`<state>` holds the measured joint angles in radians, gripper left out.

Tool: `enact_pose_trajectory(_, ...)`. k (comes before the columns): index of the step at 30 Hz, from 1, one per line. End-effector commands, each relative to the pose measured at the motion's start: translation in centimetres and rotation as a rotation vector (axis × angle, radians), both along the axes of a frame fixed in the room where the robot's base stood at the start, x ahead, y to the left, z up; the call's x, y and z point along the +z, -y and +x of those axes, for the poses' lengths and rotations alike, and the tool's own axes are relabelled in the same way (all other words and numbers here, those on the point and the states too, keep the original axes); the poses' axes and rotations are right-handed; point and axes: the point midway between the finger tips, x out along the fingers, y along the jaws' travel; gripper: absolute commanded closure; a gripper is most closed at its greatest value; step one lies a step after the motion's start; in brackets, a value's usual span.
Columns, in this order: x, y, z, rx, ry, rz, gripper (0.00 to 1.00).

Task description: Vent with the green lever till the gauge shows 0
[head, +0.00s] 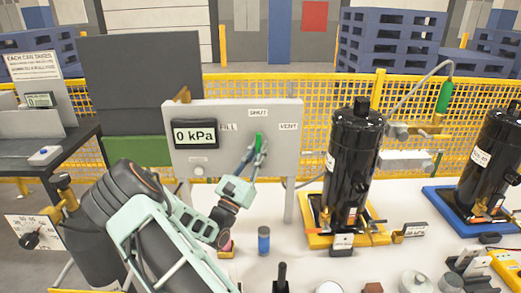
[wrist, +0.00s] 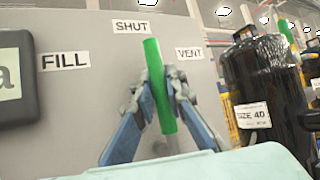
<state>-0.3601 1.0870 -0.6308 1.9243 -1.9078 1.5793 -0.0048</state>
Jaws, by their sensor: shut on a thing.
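The green lever (head: 259,142) stands on the grey panel (head: 230,113), nearly upright below the SHUT label (head: 258,113). In the wrist view the green lever (wrist: 159,88) leans slightly, its top between the SHUT label (wrist: 131,27) and the VENT label (wrist: 189,53), nearer SHUT. My gripper (head: 256,152) is shut on the lever; in the wrist view the fingers of my gripper (wrist: 160,96) sit on both sides of it. The gauge (head: 195,132) reads 0 kPa. The FILL label (wrist: 65,60) is on the left; the lever's pivot is hidden.
A black compressor (head: 352,160) stands on a yellow base right of the panel. A second black compressor (head: 488,165) is farther right. A blue cylinder (head: 264,240) and several small parts are on the white table. A yellow mesh fence (head: 300,92) runs behind.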

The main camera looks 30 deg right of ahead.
Motion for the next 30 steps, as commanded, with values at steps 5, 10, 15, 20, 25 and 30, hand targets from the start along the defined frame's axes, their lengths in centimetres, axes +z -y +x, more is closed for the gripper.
enact_pose_trajectory(5, -0.2, -0.1, 0.0, 0.001, -0.005, 0.000, 1.00)
enact_pose_trajectory(10, -0.2, -0.1, 0.0, 0.001, -0.003, 0.001, 1.00)
enact_pose_trajectory(15, -0.2, 0.0, 0.0, 0.001, -0.003, 0.001, 0.80)
enact_pose_trajectory(20, -0.1, 0.0, 0.0, 0.000, -0.002, 0.000, 0.80)
enact_pose_trajectory(25, -0.7, -0.7, -0.3, 0.001, -0.004, 0.000, 0.80)
enact_pose_trajectory(30, -2.4, -3.1, -1.3, 0.004, -0.005, 0.000, 0.80)
